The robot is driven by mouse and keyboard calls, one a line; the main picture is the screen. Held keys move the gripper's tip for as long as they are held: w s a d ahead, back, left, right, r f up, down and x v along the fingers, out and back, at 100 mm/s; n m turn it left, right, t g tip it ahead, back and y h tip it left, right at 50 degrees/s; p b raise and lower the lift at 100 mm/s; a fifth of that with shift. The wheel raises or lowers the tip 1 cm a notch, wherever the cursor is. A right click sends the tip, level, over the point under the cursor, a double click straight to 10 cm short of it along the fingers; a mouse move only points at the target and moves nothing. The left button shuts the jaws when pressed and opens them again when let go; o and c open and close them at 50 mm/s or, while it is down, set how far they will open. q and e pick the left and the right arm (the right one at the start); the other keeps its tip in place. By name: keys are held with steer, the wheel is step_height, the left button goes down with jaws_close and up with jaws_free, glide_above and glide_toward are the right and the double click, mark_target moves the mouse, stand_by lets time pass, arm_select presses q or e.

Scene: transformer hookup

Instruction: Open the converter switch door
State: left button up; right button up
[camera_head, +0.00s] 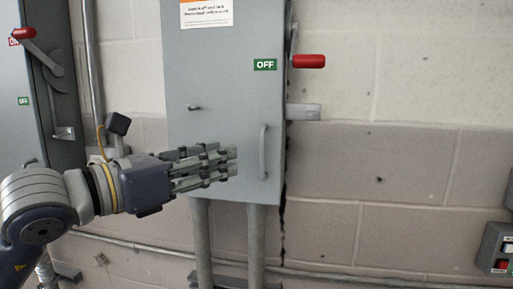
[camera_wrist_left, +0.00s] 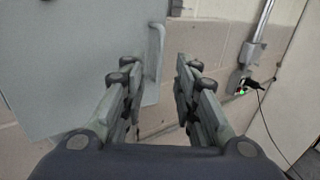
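The converter switch door (camera_head: 225,75) is the front of a grey wall box, and it looks shut. Its bar handle (camera_head: 263,152) is upright near the lower right edge. My left gripper (camera_head: 231,163) points right in front of the lower door, its fingertips just left of the handle. In the left wrist view the fingers (camera_wrist_left: 156,66) are spread and empty. The handle (camera_wrist_left: 155,52) shows ahead, between the fingertips and nearer the left finger; I see no contact. My right gripper is in neither view.
A red lever (camera_head: 308,61) sticks out at the box's right side, beside a green OFF label (camera_head: 265,65). A second grey box (camera_head: 28,90) stands at the left. Pipes (camera_head: 256,235) run below the door. The block wall (camera_head: 400,160) to the right is mostly bare.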

mark_target(261, 148)
arm_select(q)
steer(key=p+x, duration=0.3)
steer(key=x, duration=0.5)
steer(key=shift+w+d, duration=0.2)
steer(key=shift+d, duration=0.1)
jaws_close()
